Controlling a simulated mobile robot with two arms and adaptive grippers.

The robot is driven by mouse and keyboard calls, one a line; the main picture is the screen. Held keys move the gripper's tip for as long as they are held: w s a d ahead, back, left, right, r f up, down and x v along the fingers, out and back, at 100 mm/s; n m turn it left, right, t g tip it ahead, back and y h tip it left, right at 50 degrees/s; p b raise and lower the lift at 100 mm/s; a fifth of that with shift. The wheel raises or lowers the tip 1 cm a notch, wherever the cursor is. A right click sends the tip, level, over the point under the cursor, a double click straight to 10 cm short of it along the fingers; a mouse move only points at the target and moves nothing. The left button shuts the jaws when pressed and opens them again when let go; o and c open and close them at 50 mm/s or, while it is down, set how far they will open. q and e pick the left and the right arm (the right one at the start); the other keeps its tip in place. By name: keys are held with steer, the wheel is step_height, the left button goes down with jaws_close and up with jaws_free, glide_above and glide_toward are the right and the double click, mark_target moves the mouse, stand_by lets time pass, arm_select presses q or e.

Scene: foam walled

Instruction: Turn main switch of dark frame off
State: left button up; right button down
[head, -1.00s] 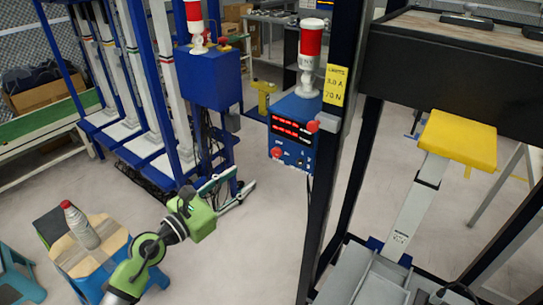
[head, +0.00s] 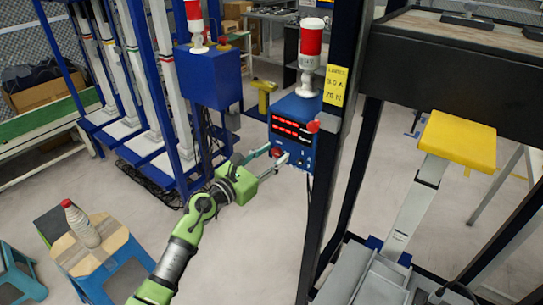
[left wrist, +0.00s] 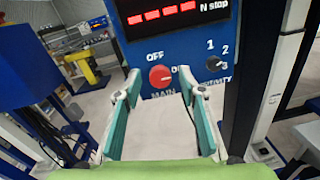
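The blue control box (head: 296,112) is mounted on the dark frame's post (head: 327,170). Its red main switch knob (left wrist: 159,76) shows in the left wrist view, with "OFF" at upper left, a partly hidden label at right and "MAIN" below. My left gripper (head: 277,158) is in front of the box's lower left, at the switch. In the left wrist view its two teal fingers (left wrist: 159,84) are spread, and the knob appears between their tips. I cannot tell whether they touch it. The knob's setting is unclear. My right gripper is out of view.
A black selector knob (left wrist: 213,63) marked 1, 2, 3 sits right of the main switch. A red button (head: 313,126) is on the box's right side. A red-and-white lamp (head: 311,45) stands on top. A blue frame (head: 165,100) with another box stands at left.

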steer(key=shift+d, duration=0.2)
arm_select(q)
jaws_close()
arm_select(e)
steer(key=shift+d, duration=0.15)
arm_select(q)
steer(key=shift+r, duration=0.1)
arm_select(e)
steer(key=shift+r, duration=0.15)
arm_select(q)
steer(key=n+p, duration=0.1)
steer(key=n, duration=0.2)
steer(key=shift+n+p, duration=0.35)
steer(key=shift+n, duration=0.05)
steer(key=n+p, duration=0.1)
steer(key=n, duration=0.4)
steer(key=shift+n+p, duration=0.3)
steer(key=shift+p, duration=0.05)
steer(key=n+p, duration=0.1)
steer(key=n, duration=0.3)
steer(key=shift+n+t, duration=0.4)
steer(key=shift+n+p, duration=0.75)
steer(key=shift+n, duration=1.35)
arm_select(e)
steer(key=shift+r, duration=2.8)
arm_select(q)
steer(key=shift+f, duration=0.2)
